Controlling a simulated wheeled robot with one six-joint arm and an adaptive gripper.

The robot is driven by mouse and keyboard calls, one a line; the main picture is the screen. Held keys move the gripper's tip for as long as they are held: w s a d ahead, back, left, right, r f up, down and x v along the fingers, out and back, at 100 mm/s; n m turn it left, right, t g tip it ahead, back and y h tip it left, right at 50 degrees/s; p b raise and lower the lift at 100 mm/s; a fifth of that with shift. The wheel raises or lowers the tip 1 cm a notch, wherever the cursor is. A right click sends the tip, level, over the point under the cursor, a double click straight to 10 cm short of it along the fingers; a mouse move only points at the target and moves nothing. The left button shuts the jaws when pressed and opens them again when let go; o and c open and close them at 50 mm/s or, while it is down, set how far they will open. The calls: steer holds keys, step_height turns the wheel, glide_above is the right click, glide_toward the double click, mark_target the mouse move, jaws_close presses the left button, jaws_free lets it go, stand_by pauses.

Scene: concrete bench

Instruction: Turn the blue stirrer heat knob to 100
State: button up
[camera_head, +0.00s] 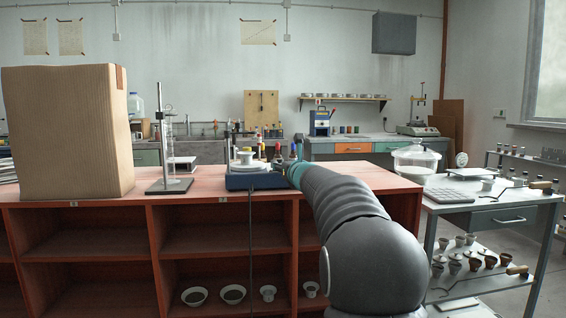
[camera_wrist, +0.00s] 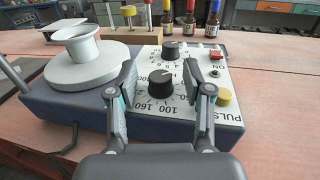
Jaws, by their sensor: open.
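The blue stirrer (camera_head: 255,182) stands on the red bench, with a white round plate on top; it also fills the middle of the wrist view (camera_wrist: 70,102). In the wrist view its near black knob (camera_wrist: 160,83) has a printed scale with 50, 100 and 160 around it; I take it as the heat knob. A second black knob (camera_wrist: 170,50) with smaller numbers sits farther back. My gripper (camera_wrist: 159,72) is open, with one finger on each side of the near knob. Clear gaps show between fingers and knob. The knob's pointer setting is too small to read.
A red switch (camera_wrist: 216,55) and a yellow button (camera_wrist: 224,97) lie close to the right finger. A white funnel-shaped dish (camera_wrist: 78,42) rests on the plate. A wooden rack (camera_wrist: 130,34) and small bottles stand behind. A cardboard box (camera_head: 68,132) and stand (camera_head: 168,186) are left.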

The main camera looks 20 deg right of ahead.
steer(key=shift+w, duration=0.55)
jaws_close()
